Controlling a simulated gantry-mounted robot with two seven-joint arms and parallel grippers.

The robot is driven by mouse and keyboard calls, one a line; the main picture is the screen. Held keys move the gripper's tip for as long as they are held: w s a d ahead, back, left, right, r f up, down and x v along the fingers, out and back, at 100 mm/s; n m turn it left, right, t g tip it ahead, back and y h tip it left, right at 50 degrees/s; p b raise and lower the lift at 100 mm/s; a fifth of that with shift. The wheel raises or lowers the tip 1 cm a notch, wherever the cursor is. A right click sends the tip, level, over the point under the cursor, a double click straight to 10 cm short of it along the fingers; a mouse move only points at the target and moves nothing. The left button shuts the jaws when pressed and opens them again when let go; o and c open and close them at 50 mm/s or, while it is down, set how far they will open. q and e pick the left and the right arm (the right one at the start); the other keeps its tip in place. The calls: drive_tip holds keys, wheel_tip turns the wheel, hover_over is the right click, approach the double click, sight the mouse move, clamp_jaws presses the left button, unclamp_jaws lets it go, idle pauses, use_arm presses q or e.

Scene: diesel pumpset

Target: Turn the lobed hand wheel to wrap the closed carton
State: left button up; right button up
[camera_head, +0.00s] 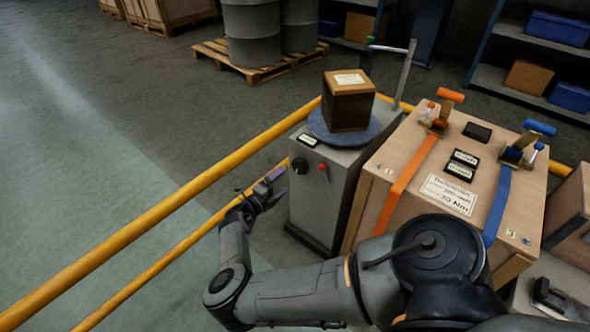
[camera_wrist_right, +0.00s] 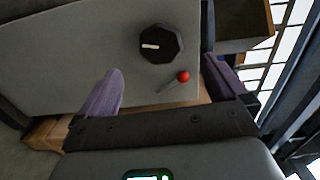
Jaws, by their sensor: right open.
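The lobed hand wheel (camera_head: 300,165) is a black knob on the front of a grey cabinet (camera_head: 335,195). In the right wrist view the wheel (camera_wrist_right: 165,36) shows a white mark, and a lever with a red ball (camera_wrist_right: 183,76) sits close beside it. The closed carton (camera_head: 349,85) stands on a blue round turntable (camera_head: 318,127) on top of the cabinet; its sides look dark below a brown upper edge. My right gripper (camera_head: 272,188) is open, left of the cabinet front. Its purple fingers (camera_wrist_right: 163,72) are spread and empty, facing the wheel without visible contact. My left gripper is not in view.
A wooden crate (camera_head: 450,195) with orange and blue straps stands right of the cabinet. Yellow rails (camera_head: 190,190) run along the left. A bent metal post (camera_head: 405,75) rises behind the turntable. Drums on a pallet (camera_head: 258,72) and shelves stand farther back.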

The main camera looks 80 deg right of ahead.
sight(298, 167)
drive_tip(key=s+d+n, duration=0.1)
drive_tip(key=d+n, duration=0.2)
drive_tip(key=n, duration=0.3)
drive_tip(key=s+d+n+b, duration=0.1)
drive_tip(key=s+d+n, duration=0.1)
drive_tip(key=n, duration=0.4)
drive_tip(key=s+d+n, duration=0.1)
drive_tip(key=d+n, duration=0.2)
drive_tip(key=n, duration=0.2)
drive_tip(key=shift+s+d+r+n, duration=0.2)
drive_tip(key=shift+d+r+n, duration=0.1)
drive_tip(key=shift+n, duration=0.1)
drive_tip(key=shift+s+d+b, duration=0.25)
drive_tip(key=shift+d+b, duration=0.05)
drive_tip(key=shift+d, duration=0.25)
drive_tip(key=shift+r, duration=0.1)
drive_tip(key=c, duration=0.9)
